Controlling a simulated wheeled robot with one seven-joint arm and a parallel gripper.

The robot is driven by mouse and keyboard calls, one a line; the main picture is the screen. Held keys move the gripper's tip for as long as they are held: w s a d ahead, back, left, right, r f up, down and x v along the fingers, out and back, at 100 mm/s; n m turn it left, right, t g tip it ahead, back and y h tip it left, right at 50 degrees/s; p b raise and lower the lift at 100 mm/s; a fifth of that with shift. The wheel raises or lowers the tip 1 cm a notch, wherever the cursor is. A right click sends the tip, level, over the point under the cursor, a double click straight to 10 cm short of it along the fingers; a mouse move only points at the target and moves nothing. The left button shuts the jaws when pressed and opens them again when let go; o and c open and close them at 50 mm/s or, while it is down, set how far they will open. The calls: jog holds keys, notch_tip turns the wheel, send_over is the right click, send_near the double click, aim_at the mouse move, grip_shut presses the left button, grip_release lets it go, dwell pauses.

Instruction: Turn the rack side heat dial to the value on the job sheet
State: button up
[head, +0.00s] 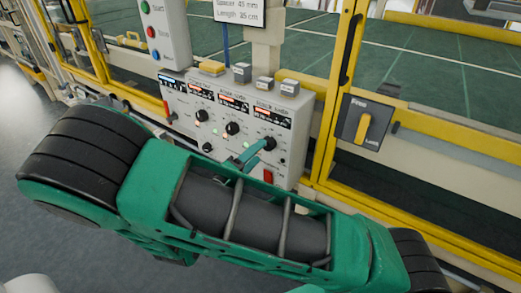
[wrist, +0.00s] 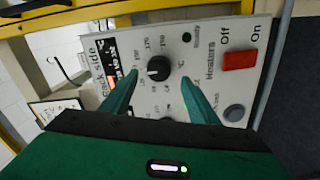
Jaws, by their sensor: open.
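The rack side heat dial (wrist: 158,68) is a black round knob on the pale control panel, with a ring of printed numbers around it. A pale mark shows on the knob, but I cannot read its exact setting. My gripper (wrist: 160,80) is open, with one green finger on each side of the dial; I cannot tell whether they touch it. In the head view my gripper (head: 256,150) reaches the rightmost dial (head: 271,143) of the panel. A white sheet (head: 240,8) above the panel reads "Spacer 45 mm" and "Length 35 cm"; its top is cut off.
A red Heaters switch (wrist: 239,60) and a grey round button (wrist: 234,112) lie near my right finger.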

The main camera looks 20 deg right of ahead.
jog(key=v, duration=0.6)
dwell(0.3)
jog(key=m+g+y, duration=0.1)
jog(key=m+g, duration=0.3)
jog(key=g, duration=0.3)
send_near(286, 159)
jog(key=s+d+r, duration=0.2)
jog(key=d, duration=0.5)
jog(key=s+d+m+g+y, duration=0.35)
jog(key=s+d+g, duration=0.2)
jog(key=d, duration=0.25)
jog(key=s+d+r+m+y, duration=0.1)
jog(key=s+r+y, duration=0.1)
jog(key=s, duration=0.4)
jog(key=s+d+r+m+t+y, duration=0.1)
jog(key=s+d+r+y, duration=0.1)
jog(key=s+y, duration=0.3)
jog(key=s+d+r+m+t+y, duration=0.1)
jog(key=s+r+y, duration=0.2)
jog(key=s, duration=0.5)
jog(key=shift+d+r, duration=0.25)
jog(key=shift+r, duration=0.3)
